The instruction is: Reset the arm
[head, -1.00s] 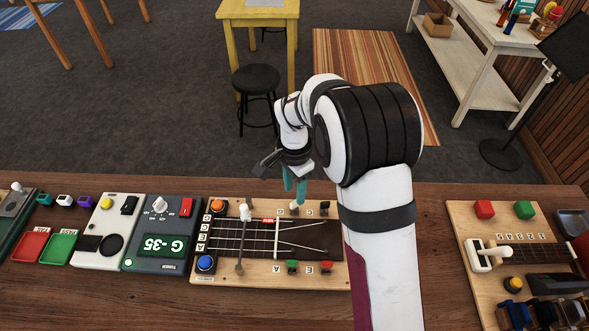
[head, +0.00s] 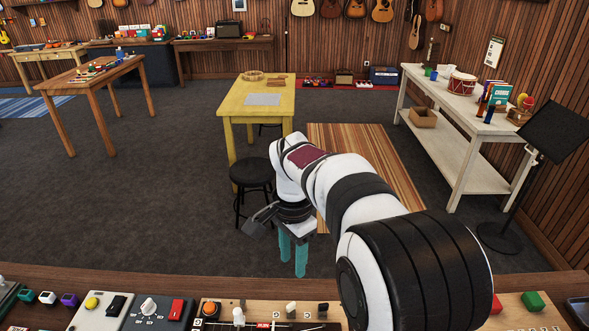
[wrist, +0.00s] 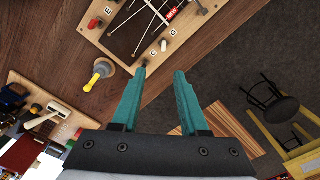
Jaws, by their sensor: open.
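My gripper (head: 293,258) has teal fingers and hangs beyond the far edge of the wooden bench in the head view. Its fingers are apart with nothing between them; the wrist view shows the same open fingers (wrist: 163,75). In the wrist view they are above the bench edge, below a wooden string board (wrist: 190,38) with white and red knobs. The board's far edge also shows at the bottom of the head view (head: 270,312), partly hidden by my arm.
Carpet (head: 120,200) lies open at left.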

